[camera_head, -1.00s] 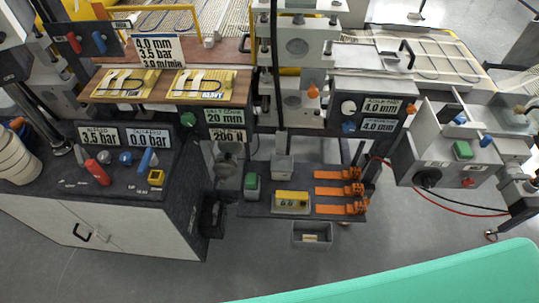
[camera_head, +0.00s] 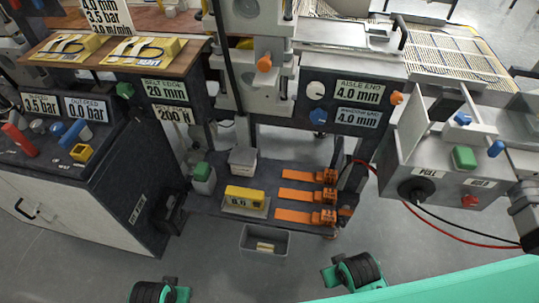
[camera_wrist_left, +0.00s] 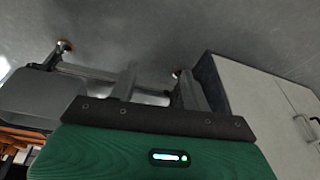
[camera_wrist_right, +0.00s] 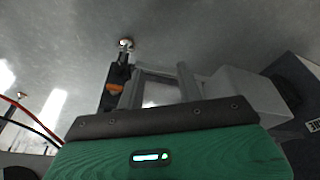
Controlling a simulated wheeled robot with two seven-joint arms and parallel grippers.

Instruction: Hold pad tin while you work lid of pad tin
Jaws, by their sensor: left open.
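No label marks the pad tin, so I cannot tell for sure which thing it is. A small grey box with a lid-like top (camera_head: 243,160) stands upright on the low dark shelf. A grey container with a green top (camera_head: 202,174) stands just left of it. Parts of both my arms show at the bottom edge of the head view, well short of the shelf. My left gripper (camera_wrist_left: 157,82) is open and empty, with its fingers apart above the floor. My right gripper (camera_wrist_right: 160,84) also has its fingers apart, with nothing seen between them.
On the shelf (camera_head: 218,210) are a yellow gauge block (camera_head: 245,196) and orange clamps (camera_head: 305,196). A grey open bin (camera_head: 264,241) with pale pieces hangs at its front. A cabinet (camera_head: 75,215) stands left, a switch box (camera_head: 445,175) with cables right. Floor before the shelf is clear.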

